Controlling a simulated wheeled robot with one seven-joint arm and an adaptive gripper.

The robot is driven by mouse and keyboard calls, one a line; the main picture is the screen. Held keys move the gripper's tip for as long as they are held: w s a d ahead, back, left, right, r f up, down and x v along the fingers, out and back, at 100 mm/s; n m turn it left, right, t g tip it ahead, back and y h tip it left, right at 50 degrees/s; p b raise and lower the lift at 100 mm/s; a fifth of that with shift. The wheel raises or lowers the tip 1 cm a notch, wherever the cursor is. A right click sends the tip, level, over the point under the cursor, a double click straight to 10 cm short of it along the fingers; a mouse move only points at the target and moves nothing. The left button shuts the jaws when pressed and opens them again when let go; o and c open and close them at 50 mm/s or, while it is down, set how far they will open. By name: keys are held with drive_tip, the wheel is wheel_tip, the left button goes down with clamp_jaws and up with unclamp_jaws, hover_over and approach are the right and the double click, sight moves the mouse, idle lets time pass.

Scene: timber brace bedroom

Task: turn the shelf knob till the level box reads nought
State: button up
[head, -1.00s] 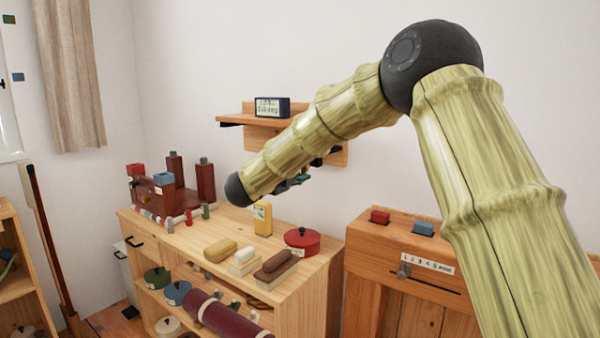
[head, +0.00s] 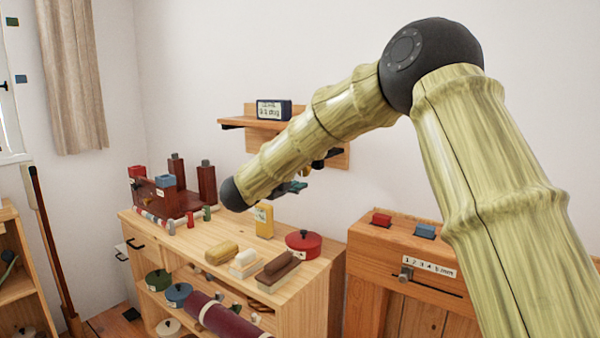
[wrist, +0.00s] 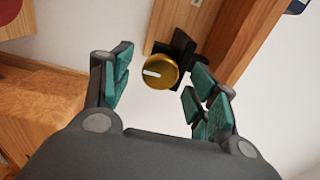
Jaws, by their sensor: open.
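The level box (head: 273,110) is a dark box with a pale display on top of the wall shelf (head: 238,121). Its display shows small digits, apparently ending in "deg", too small to read surely. The shelf knob (wrist: 159,72) is round and brass with a white pointer line, on a black mount under the shelf. In the head view the knob (head: 318,164) is mostly hidden behind my arm. My gripper (wrist: 163,68) is open, with its green-padded fingers on either side of the knob in the wrist picture. I see no clear contact. In the head view my gripper (head: 292,188) shows only partly.
A wooden cabinet below holds a yellow box (head: 264,221), a red lidded pot (head: 303,243), brushes and a dark red rack (head: 182,197). A wooden chest with a number strip (head: 430,266) stands at right. The wall around the shelf is bare.

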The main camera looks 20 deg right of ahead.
drive_tip(key=v, duration=1)
drive_tip(key=shift+s, duration=0.1)
